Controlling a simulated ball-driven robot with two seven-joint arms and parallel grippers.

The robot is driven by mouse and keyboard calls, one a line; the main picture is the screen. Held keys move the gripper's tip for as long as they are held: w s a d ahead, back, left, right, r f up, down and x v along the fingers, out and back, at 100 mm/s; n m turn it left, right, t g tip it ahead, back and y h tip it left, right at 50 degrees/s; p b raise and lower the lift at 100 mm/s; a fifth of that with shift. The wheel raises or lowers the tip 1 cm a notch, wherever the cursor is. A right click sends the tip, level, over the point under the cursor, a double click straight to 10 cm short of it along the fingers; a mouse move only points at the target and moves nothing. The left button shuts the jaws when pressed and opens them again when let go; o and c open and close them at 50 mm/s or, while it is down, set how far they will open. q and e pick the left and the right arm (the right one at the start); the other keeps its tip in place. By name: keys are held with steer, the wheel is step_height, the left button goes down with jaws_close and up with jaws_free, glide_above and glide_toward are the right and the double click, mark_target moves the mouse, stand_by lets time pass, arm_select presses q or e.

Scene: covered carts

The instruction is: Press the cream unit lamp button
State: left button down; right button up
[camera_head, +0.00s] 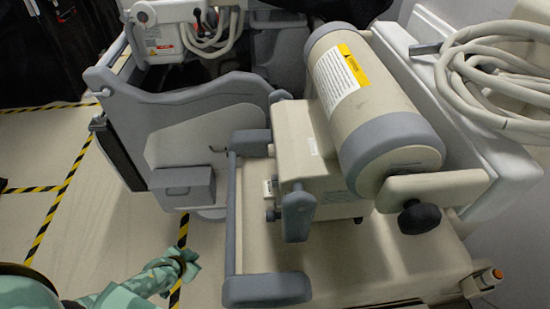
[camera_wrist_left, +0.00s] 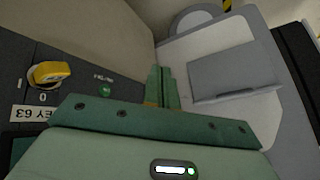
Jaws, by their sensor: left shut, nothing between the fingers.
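The cream unit (camera_head: 300,160) stands in the middle of the head view, with a large cream and grey cylinder (camera_head: 365,85) on top. My left gripper (camera_head: 187,262) is low on the left, in front of the grey side panel. In the left wrist view its fingers (camera_wrist_left: 161,88) are shut with nothing between them. Left of them is a dark panel (camera_wrist_left: 60,65) with a small green button (camera_wrist_left: 105,90) and a yellow knob (camera_wrist_left: 50,74); the fingertips appear apart from the button. I cannot tell whether this is the lamp button. My right gripper is not in view.
A grey box (camera_head: 183,187) projects from the side panel; it also shows in the left wrist view (camera_wrist_left: 235,75). A grey handle frame (camera_head: 232,215) stands up at the unit's front. An orange-topped knob (camera_head: 497,274) sits at lower right. Floor at left is open, with striped tape.

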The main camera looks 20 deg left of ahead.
arm_select(q)
steer(key=w+r+n+t+h+b, duration=0.25)
steer(key=w+r+t, duration=0.35)
steer(key=w+r, duration=1)
steer(key=w+d+r+n+t+h, duration=0.3)
steer(key=w+d+r+n+h, duration=0.1)
steer(key=r, duration=0.8)
steer(key=w+d+n, duration=0.1)
steer(key=d+n, duration=0.1)
steer(key=n, duration=0.1)
steer(key=shift+d, duration=0.4)
steer(key=w+d, duration=0.3)
steer(key=d, duration=0.5)
steer(key=shift+w, duration=0.4)
